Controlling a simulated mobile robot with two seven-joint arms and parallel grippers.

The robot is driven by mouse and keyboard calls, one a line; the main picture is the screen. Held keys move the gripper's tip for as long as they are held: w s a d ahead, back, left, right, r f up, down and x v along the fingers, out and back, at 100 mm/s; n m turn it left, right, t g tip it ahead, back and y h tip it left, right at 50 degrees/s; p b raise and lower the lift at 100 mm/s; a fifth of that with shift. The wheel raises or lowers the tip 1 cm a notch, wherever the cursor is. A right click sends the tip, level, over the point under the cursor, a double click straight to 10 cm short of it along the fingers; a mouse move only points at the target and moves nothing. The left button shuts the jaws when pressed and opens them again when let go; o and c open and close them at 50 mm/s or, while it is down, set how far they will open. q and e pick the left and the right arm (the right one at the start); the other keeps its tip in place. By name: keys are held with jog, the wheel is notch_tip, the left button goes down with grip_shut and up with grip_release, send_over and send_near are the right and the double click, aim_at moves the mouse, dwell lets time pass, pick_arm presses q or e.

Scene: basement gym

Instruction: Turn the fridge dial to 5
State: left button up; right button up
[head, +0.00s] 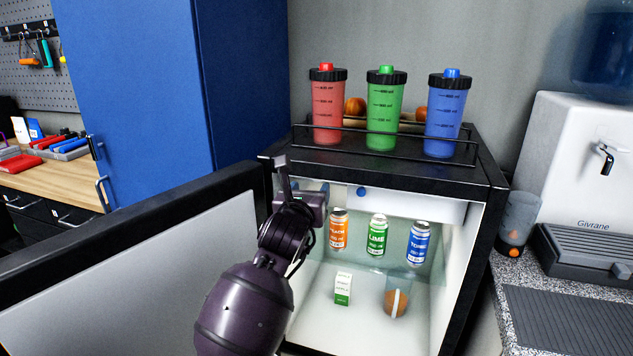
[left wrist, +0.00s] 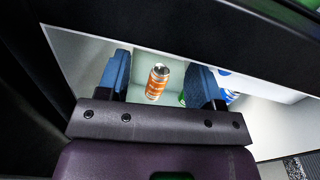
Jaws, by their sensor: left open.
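The fridge (head: 493,182) stands open, its door (head: 130,245) swung out to the left. A small round blue knob (head: 361,191), which looks like the dial, shows under the fridge's top edge in the head view. Its numbers and pointer are too small to read. My left gripper (head: 311,189) is at the fridge's upper left opening, just left of the knob and apart from it. In the left wrist view its blue-padded fingers (left wrist: 160,82) are spread with nothing between them; an orange can (left wrist: 158,82) shows beyond. I cannot make out the dial there. My right gripper is out of view.
Inside the fridge are a green can (head: 377,236), a blue can (head: 418,243), a small carton (head: 343,289) and a brown-filled cup (head: 396,298). Red, green and blue bottles (head: 445,115) stand on top behind a rail. A water dispenser (head: 570,165) is at right.

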pick_arm(q)
jog(key=b+x, duration=0.1)
jog(key=x, duration=0.5)
jog(key=shift+w, duration=0.2)
